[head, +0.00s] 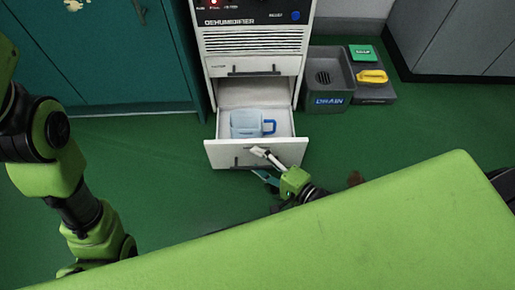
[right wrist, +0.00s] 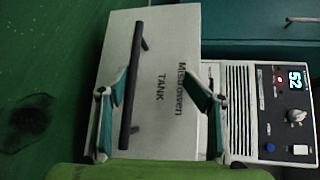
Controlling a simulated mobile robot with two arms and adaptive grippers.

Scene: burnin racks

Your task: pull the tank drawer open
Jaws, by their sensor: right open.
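The tank drawer (head: 222,154) stands pulled out low on the dehumidifier. A pale blue tank (head: 245,124) with a blue handle sits inside it. My right gripper (head: 261,163) is open at the right part of the drawer front. In the right wrist view, the drawer front (right wrist: 178,45) shows the word TANK and a dark bar handle (right wrist: 134,70). The bar lies between the open fingers of the right gripper (right wrist: 158,88), close to the left finger. Whether they touch I cannot tell. My left arm shows at the left, but its gripper is not in view.
The dehumidifier (head: 250,42) has a shut upper panel (head: 284,66) with its own handle. A grey drain bin (head: 327,86) stands to its right, beside a dark tray holding a yellow item (head: 372,76) and a green box (head: 362,52). A teal cabinet (head: 105,50) is at left.

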